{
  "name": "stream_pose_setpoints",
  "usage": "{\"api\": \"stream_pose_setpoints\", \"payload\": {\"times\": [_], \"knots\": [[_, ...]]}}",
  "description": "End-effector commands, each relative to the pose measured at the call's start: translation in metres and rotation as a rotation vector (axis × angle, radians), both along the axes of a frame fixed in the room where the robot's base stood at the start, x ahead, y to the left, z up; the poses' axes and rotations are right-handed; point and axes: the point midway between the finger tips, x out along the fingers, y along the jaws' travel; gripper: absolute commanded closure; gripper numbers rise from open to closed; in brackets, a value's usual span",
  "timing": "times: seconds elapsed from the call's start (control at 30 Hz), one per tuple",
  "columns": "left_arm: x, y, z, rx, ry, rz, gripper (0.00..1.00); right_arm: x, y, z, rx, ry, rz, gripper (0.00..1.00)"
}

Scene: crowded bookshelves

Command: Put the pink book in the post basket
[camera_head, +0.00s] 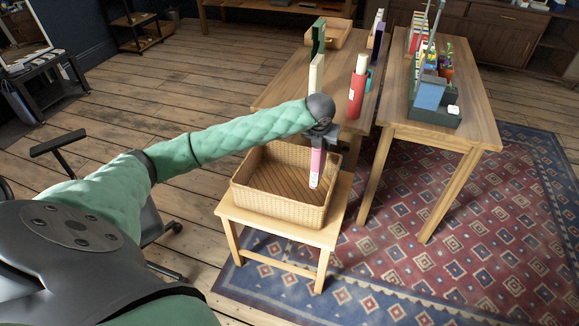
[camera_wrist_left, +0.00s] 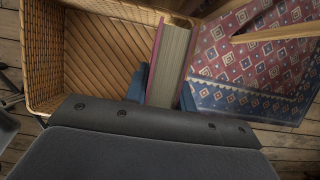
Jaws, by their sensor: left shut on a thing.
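The pink book (camera_head: 316,168) hangs upright from my left gripper (camera_head: 325,134) in the head view. The gripper is shut on its upper end. The wicker basket (camera_head: 262,202) stands on a small wooden stool below, and the book is over or just inside its right part. In the left wrist view the book (camera_wrist_left: 172,60) shows its page edges and a pink cover between my fingers (camera_wrist_left: 162,88). It lies across the right rim of the basket (camera_wrist_left: 45,60) there, so its exact height over the basket is hard to tell. The basket floor in view is bare.
The wooden stool (camera_head: 327,232) carries the basket. A patterned rug (camera_head: 470,240) lies at right.

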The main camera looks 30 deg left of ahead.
Motion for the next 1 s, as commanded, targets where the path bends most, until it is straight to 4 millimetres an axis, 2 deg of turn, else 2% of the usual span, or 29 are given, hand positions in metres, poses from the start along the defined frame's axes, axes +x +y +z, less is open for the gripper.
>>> {"api": "stream_pose_setpoints", "payload": {"times": [0.4,0.53,0.7,0.83,1.0], "knots": [[-0.006,0.075,-0.044,0.001,0.001,0.004,1.0,0.0,0.0,0.0,0.0,0.001,0.0,0.64],[-0.007,0.094,-0.056,0.002,0.0,0.004,1.0,0.0,0.0,0.001,0.0,0.001,0.0,0.64],[-0.007,0.107,-0.063,0.001,-0.001,0.001,1.0,0.0,0.0,0.001,0.0,0.001,0.0,0.64],[-0.007,0.109,-0.068,0.0,-0.001,0.002,1.0,0.0,0.001,0.001,0.001,0.001,0.001,0.64],[-0.008,0.108,-0.088,-0.001,0.002,0.002,1.0,-0.001,0.001,0.001,0.001,0.001,0.0,0.64]]}}
